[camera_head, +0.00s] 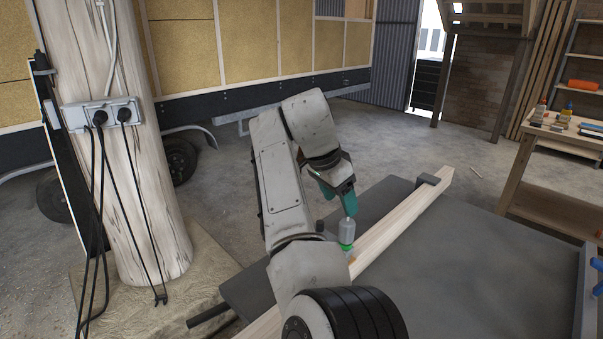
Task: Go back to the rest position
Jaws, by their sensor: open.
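My gripper (338,200) is in the middle of the camera_head view, at the end of my raised grey arm. Its teal fingers point down and are open. Just below the fingers a small grey bottle-like object (347,230) with a green band stands by the pale wooden beam (395,220). I cannot tell whether a finger touches it. My arm hides part of the beam and of the bench behind it.
A wooden post (140,190) with sockets and hanging cables stands at left. A wooden workbench (545,190) with small items stands at right.

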